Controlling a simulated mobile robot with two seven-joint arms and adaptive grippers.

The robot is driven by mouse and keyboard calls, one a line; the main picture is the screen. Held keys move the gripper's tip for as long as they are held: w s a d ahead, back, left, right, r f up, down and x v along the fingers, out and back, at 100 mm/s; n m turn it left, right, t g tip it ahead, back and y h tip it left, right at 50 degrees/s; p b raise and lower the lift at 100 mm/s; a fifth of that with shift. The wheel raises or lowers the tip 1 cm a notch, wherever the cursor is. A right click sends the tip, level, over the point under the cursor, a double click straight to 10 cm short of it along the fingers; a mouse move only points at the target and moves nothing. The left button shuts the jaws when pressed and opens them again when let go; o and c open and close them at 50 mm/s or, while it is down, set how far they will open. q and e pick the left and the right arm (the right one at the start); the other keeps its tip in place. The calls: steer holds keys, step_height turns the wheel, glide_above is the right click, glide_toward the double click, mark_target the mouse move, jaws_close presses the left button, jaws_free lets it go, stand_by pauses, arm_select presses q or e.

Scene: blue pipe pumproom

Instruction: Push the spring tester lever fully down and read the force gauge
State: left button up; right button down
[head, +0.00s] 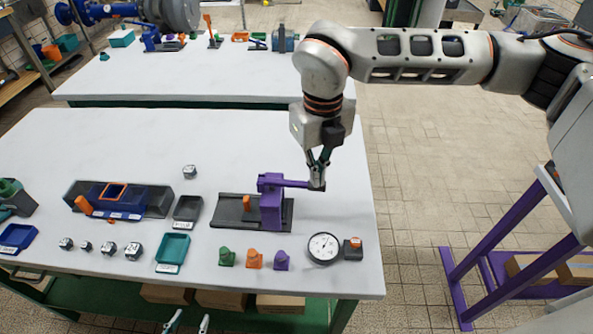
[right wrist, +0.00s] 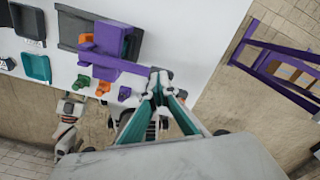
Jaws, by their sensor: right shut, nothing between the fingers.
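The spring tester (head: 271,205) is a purple post on a dark base plate with an orange part at its left. Its purple lever (head: 293,183) reaches right from the post top and looks about level. My right gripper (head: 317,179) is shut and empty, with its fingertips at the lever's free end; whether they touch is unclear. In the right wrist view the lever (right wrist: 122,62) ends beside the fingertips (right wrist: 158,84). The round white force gauge (head: 323,246) lies in front; its reading is too small to tell. My left gripper (head: 188,324) is open at the bottom edge.
Green, orange and purple small pieces (head: 254,259) stand left of the gauge, and a dark block with an orange top (head: 353,248) is right of it. A dark tray (head: 187,208), a teal tray (head: 173,248) and a blue fixture (head: 119,198) lie left.

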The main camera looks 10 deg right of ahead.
steer(key=shift+w+r+p, duration=0.1)
steer(key=shift+r+p, duration=1.2)
steer(key=shift+r, duration=1.3)
arm_select(q)
steer(key=r, duration=0.2)
steer(key=r+p, duration=0.1)
steer(key=r, duration=0.1)
steer(key=r+p, duration=0.1)
steer(key=shift+w+r, duration=0.35)
steer(key=shift+r, duration=0.05)
arm_select(e)
step_height(320, 180, up, 4)
arm_select(q)
steer(key=shift+f, duration=0.15)
